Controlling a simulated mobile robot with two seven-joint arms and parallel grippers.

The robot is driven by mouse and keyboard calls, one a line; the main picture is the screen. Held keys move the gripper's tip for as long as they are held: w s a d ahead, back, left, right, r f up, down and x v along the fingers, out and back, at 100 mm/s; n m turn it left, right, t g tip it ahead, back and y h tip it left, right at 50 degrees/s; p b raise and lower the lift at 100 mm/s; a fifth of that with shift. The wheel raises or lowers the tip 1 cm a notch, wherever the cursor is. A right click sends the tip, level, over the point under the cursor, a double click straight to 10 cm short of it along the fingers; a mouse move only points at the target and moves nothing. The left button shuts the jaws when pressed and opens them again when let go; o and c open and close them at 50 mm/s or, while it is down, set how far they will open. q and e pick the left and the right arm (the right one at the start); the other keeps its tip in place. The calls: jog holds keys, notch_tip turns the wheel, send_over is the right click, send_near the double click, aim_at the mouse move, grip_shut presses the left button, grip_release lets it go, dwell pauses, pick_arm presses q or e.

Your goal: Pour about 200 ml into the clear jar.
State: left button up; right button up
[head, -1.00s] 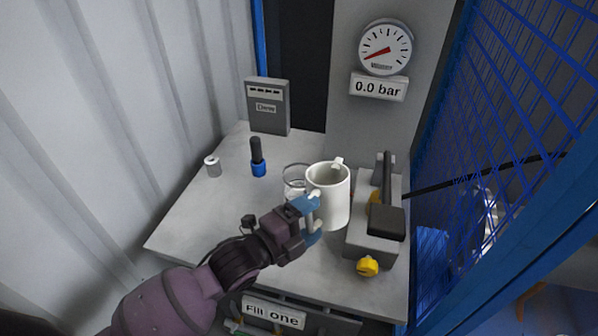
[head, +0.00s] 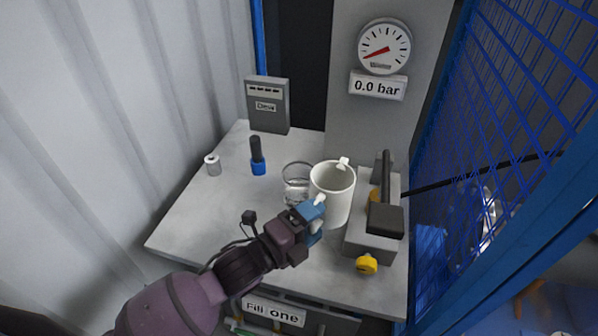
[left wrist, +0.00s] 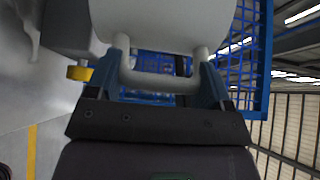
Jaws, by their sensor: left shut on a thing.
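A white pitcher (head: 333,192) with a spout at its rim is near the middle right of the bench in the head view. My left gripper (head: 318,217) is shut on the pitcher's handle at its near left side. The left wrist view shows the handle (left wrist: 160,84) between the fingers and the pale body (left wrist: 160,22) beyond. The clear jar (head: 297,184) stands on the bench just left of and behind the pitcher, partly hidden by it. Something clear or pale shows low in the jar; its level is hard to tell. My right gripper is not in view.
A grey press-like device (head: 376,230) with a black handle stands close right of the pitcher, a yellow knob (head: 367,264) before it. A blue-black marker (head: 257,157), a small grey cylinder (head: 212,164) and a grey box (head: 268,104) stand behind left. The bench's left front is clear.

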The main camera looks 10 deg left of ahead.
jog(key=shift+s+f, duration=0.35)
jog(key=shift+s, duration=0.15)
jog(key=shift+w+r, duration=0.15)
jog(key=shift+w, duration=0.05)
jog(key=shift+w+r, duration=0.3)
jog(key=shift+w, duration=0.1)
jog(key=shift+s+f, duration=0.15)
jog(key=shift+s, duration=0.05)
